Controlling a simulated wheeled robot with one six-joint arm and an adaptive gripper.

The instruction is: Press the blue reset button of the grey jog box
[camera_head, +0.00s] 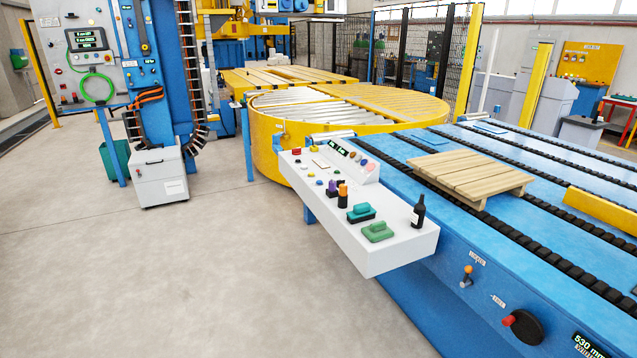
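A light grey console (398,245) is fixed to the near side of the blue conveyor, with small buttons and displays on its far part. A small blue button (320,183) appears on its left side, but its label is too small to read. A light grey box (162,191) stands on the floor at left, with a small red dot on its front. I cannot tell for sure which of these is the jog box. My gripper is not in view.
On the console stand a dark bottle (418,211), a green block (378,232), a teal block (361,212) and small purple and orange-black items. A wooden pallet (470,174) lies on the blue conveyor (545,165). The concrete floor (190,275) at left is clear.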

